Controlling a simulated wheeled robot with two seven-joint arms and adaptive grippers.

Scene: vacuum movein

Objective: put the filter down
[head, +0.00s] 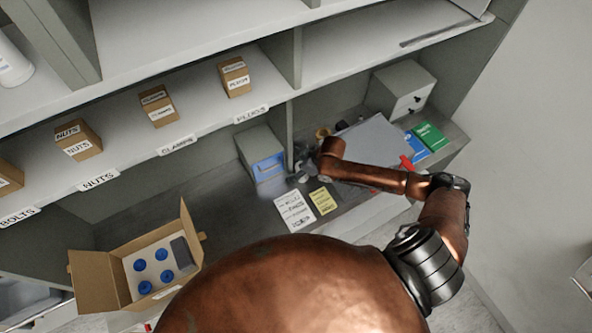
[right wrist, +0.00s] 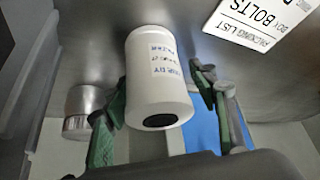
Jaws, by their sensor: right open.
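The filter (right wrist: 158,85), a white cylinder with blue print and a dark round opening at its near end, shows in the right wrist view against the grey counter. My right gripper (right wrist: 162,98) is open, with one green-padded finger on each side of the filter. Whether either pad touches it, I cannot tell. In the head view my right gripper (head: 304,164) is low over the counter, beside the grey box with a blue front; the filter cannot be made out there. My left gripper is not in view.
A metal cylinder (right wrist: 82,110) stands left of the fingers. On the counter are the grey box (head: 262,152), a white packing list (head: 294,211), a yellow note (head: 323,201) and a cardboard box (head: 105,280) with blue-capped items. Small cartons sit on the shelf above.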

